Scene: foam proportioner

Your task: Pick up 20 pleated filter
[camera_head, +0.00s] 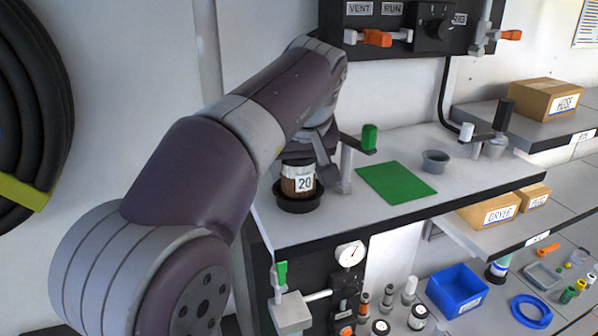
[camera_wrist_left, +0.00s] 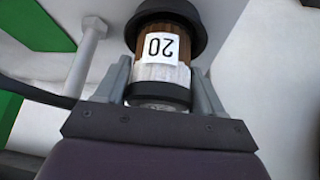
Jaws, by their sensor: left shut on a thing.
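The 20 pleated filter (camera_head: 300,181) is a brown pleated cylinder with a white band and a label reading 20. It stands upright in a black round cup (camera_head: 299,205) on the grey shelf. My left gripper (camera_head: 300,165) reaches down over it from above and is shut on its upper part. In the left wrist view the filter (camera_wrist_left: 161,60) sits between the two fingers of the left gripper (camera_wrist_left: 165,85), its far end in the black cup (camera_wrist_left: 190,12). How deep it sits in the cup is hidden. My right gripper is not in view.
A post with a green handle (camera_head: 369,138) stands close beside the filter. A green mat (camera_head: 396,182) and a grey cup (camera_head: 435,161) lie to the right. The VENT/RUN panel (camera_head: 405,28) hangs above. A blue bin (camera_head: 457,290) and several small parts sit below.

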